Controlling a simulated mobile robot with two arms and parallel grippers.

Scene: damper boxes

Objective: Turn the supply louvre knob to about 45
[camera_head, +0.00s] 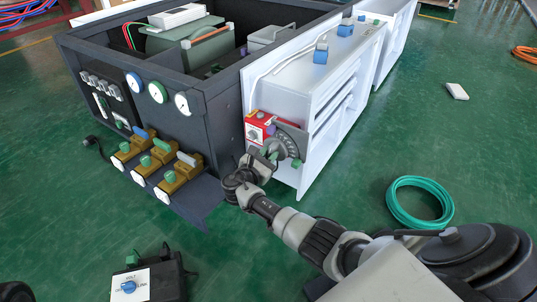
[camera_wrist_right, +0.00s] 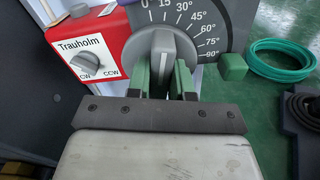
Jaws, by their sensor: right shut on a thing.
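The supply louvre knob (camera_wrist_right: 160,55) is grey with a pale pointer line, in front of a dark dial plate (camera_wrist_right: 215,15) marked in degrees from 0 to 90. The pointer line stands nearly upright in the right wrist view, roughly toward the 15 mark. My right gripper (camera_wrist_right: 160,78) is shut on the knob, with a green-padded finger on each side. In the head view the dial plate (camera_head: 292,135) is on the end of the white duct box, and my right gripper (camera_head: 268,156) reaches it from the front. My left gripper is not in view.
A red Trauholm box (camera_wrist_right: 88,52) with a CW/CCW selector adjoins the dial on the left. A green block (camera_wrist_right: 233,67) sits right of the knob. Brass valves (camera_head: 160,165) stand left of my arm. A green hose coil (camera_head: 420,202) lies on the floor at right.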

